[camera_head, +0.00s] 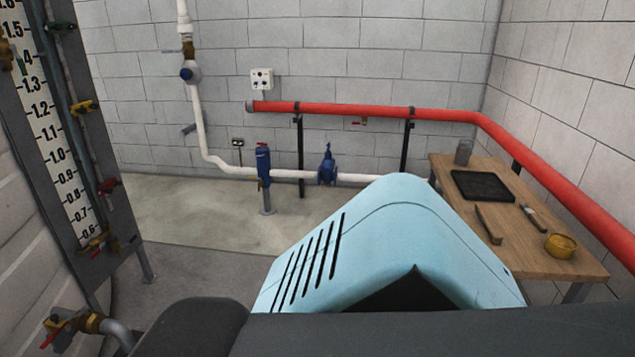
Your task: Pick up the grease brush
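On the wooden table (463,168) at the right lie two slim tools. One (489,224) is a brown wooden-looking piece near the table's left edge. The other (534,217) has a dark handle and a paler end, and lies to the right of it. Either may be the grease brush; they are too small to tell. Neither of my grippers is in view, and nothing is seen touching the tools.
A black tray (482,186), a clear jar (463,152) and a yellow tin (561,245) share the table. A red pipe (560,185) runs above its right side. A light blue slotted housing (380,235) blocks the lower middle. Grey floor (205,215) shows at left.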

